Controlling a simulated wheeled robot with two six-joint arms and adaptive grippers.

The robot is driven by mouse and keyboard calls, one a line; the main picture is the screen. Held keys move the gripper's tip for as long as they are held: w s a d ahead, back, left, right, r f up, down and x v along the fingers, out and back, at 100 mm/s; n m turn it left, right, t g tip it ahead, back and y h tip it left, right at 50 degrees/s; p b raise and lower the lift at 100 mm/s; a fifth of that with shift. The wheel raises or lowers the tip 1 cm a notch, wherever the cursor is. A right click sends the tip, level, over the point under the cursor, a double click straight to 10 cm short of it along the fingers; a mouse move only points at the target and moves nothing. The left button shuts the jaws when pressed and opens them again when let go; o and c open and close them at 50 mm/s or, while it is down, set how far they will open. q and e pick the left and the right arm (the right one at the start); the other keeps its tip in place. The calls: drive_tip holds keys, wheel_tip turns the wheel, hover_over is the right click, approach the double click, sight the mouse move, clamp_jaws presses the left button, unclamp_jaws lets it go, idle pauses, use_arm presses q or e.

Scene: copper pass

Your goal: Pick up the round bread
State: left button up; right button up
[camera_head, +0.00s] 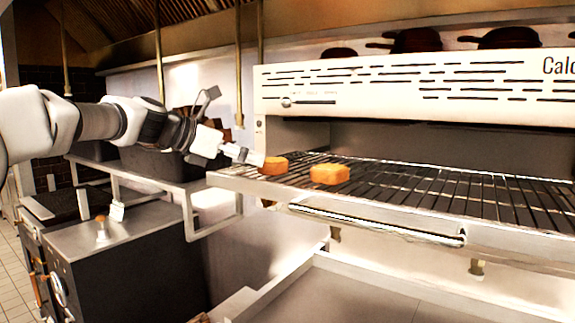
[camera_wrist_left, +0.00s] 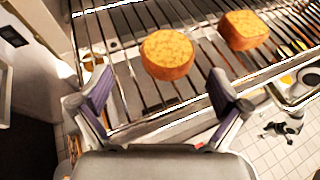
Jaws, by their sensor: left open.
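The round bread (camera_head: 274,166) lies on the left end of the wire rack of the oven. In the left wrist view the round bread (camera_wrist_left: 168,54) lies flat on the rack, ahead of my fingers. My left gripper (camera_head: 252,158) is at the rack's left edge, close to the round bread. In the left wrist view my left gripper (camera_wrist_left: 160,100) is open and empty, its two fingers spread on either side of the line to the bread. My right gripper is out of view.
A squarish bread (camera_head: 329,174) lies on the rack (camera_head: 425,190) right of the round one; it also shows in the left wrist view (camera_wrist_left: 243,30). The oven's upper housing (camera_head: 400,85) hangs over the rack. A front bar (camera_head: 380,227) runs below the rack.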

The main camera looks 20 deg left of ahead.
sight(269, 161)
use_arm(q)
drive_tip(key=shift+s+a+r, duration=0.1)
drive_tip(key=shift+s+a, duration=0.1)
drive_tip(key=shift+s, duration=0.15)
drive_tip(key=shift+d+p, duration=0.35)
drive_tip(key=x, duration=0.6)
drive_tip(key=shift+d, duration=0.3)
drive_tip(key=shift+v, duration=0.8)
drive_tip(key=c, duration=0.5)
drive_tip(key=shift+a, duration=0.2)
drive_tip(key=c, duration=0.6)
drive_tip(key=shift+w+d, duration=0.2)
drive_tip(key=shift+d, duration=0.15)
